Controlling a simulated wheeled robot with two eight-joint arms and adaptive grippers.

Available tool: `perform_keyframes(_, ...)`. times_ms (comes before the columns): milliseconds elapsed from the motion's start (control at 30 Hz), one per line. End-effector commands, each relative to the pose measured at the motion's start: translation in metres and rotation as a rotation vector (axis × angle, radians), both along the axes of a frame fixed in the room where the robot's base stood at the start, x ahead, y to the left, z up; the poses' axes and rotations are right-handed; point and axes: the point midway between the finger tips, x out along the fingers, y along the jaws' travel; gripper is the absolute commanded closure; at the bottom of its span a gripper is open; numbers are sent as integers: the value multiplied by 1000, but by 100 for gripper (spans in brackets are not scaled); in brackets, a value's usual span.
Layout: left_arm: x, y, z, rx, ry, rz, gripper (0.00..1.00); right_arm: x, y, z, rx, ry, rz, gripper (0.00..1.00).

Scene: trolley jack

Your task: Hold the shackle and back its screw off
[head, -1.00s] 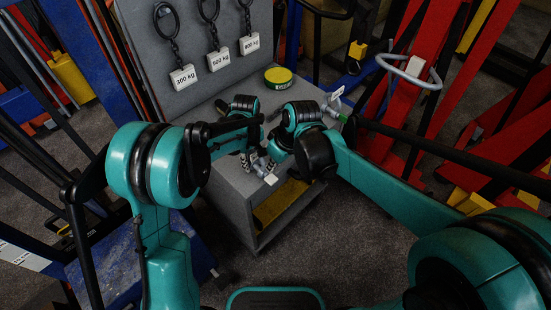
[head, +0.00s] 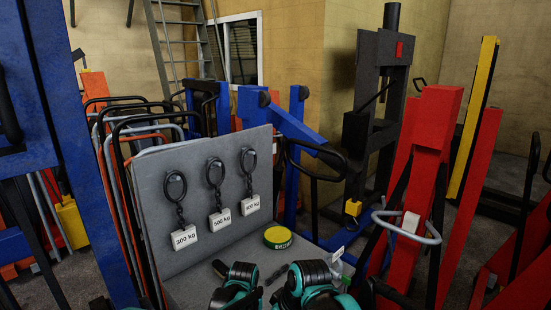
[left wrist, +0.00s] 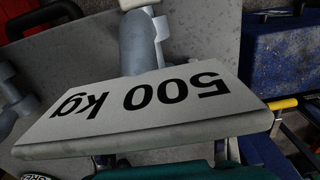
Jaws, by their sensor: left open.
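In the left wrist view a large white tag reading 500 kg (left wrist: 150,108) lies upside down across the picture. A grey rounded metal part (left wrist: 139,45), which looks like part of a shackle, shows behind it; its screw cannot be made out. Another grey metal part (left wrist: 9,98) is at the left edge. In the head view my left gripper (head: 236,290) and right gripper (head: 308,285) are at the bottom edge, over the grey bench. Only their wrist ends show clearly and their fingertips are hidden. The left one is open.
A green-and-yellow tin (head: 278,237) sits on the bench. A blue post (head: 85,150) stands left and a red jack frame (head: 425,150) stands right.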

Motion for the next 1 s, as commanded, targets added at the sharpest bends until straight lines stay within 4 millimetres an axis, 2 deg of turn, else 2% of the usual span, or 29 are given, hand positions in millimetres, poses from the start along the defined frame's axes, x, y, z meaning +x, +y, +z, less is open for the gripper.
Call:
perform_keyframes(167,0,0,10,0,0,0,44,0,0,0,0,0,0,100)
perform_keyframes(600,0,0,98,0,0,0,44,0,0,0,0,0,0,100)
perform_keyframes(800,-1,1,118,-1,-2,-3,44,0,-1,0,0,-1,-4,100)
perform_keyframes(867,-4,3,124,-2,-11,-13,44,-2,-5,1,0,-6,-17,100)
perform_keyframes(1000,-26,17,143,-8,-74,-90,44,-11,-27,6,1,-35,-105,100)
